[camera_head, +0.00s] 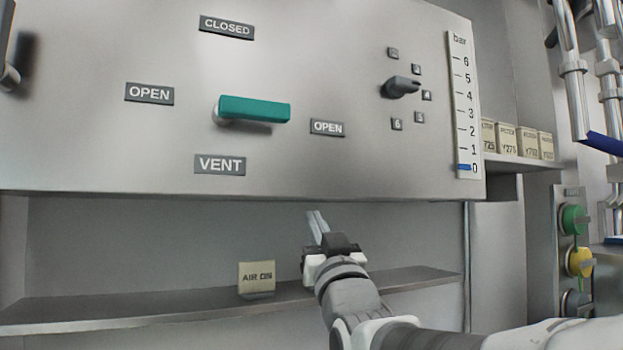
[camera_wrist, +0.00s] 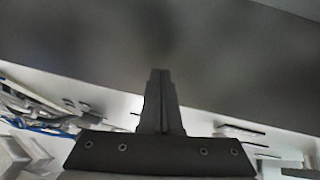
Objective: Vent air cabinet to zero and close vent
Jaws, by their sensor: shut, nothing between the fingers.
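The green vent handle (camera_head: 254,109) sits on the grey cabinet panel (camera_head: 330,70) in the head view. It lies nearly level, its free end pointing right toward an OPEN label (camera_head: 327,128). A CLOSED label (camera_head: 227,27) is above it, another OPEN label (camera_head: 149,94) is at left, and a VENT label (camera_head: 220,164) is below. The pressure scale (camera_head: 464,105) at right shows its blue mark (camera_head: 464,167) at 0. My gripper (camera_head: 317,222) is shut and empty, below the panel's lower edge and apart from the handle. In the wrist view my gripper (camera_wrist: 160,75) has its fingers together before a blurred grey surface.
A shelf (camera_head: 90,307) with an AIR ON tag (camera_head: 257,276) lies under the panel. Several tags (camera_head: 517,140), pipes (camera_head: 573,75) and a green button (camera_head: 573,219) are at right.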

